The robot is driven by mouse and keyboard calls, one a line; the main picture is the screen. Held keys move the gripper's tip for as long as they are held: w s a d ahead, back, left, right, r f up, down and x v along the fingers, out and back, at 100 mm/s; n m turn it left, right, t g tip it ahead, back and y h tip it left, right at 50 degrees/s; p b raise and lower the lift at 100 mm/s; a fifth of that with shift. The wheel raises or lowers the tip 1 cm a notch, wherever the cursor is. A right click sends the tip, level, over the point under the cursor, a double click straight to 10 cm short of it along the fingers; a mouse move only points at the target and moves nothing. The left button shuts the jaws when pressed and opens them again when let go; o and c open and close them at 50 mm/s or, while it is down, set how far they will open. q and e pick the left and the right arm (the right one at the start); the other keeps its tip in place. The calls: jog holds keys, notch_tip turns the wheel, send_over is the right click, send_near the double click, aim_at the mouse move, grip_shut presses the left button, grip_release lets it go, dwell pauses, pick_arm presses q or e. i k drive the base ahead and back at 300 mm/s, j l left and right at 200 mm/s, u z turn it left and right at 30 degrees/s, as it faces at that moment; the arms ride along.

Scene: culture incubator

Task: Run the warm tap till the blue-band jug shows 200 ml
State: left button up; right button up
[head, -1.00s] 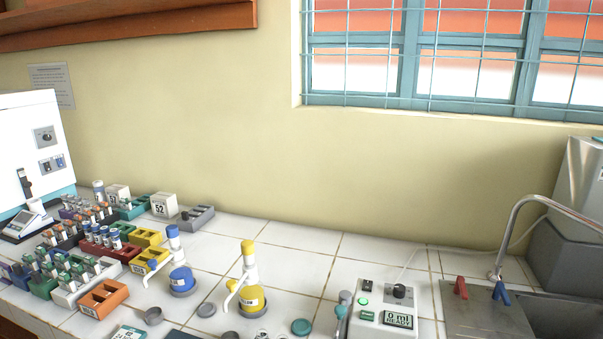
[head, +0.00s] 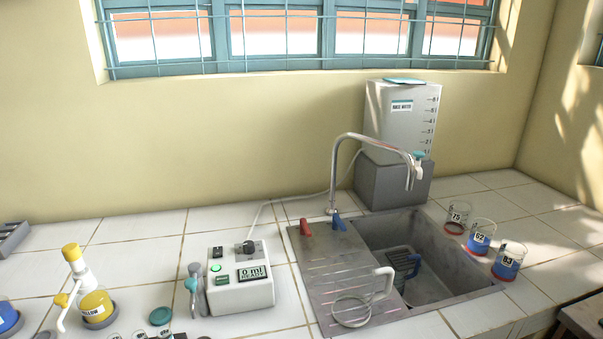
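The curved metal tap (head: 345,165) rises behind the sink (head: 440,288). A red lever (head: 305,227) and a blue lever (head: 338,223) stand at its base; neither is labelled legibly. No water stream is visible. Neither of my grippers is in view.
Numbered beakers 75 (head: 457,217), 62 (head: 481,236) and 83 (head: 509,261) stand right of the sink. A rinse-water tank (head: 400,120) stands behind it. A dispenser box (head: 240,280) reading 0 ml and a yellow bottle (head: 97,305) are at left.

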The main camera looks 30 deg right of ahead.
aim_at(304, 229)
jog(key=z, duration=1.25)
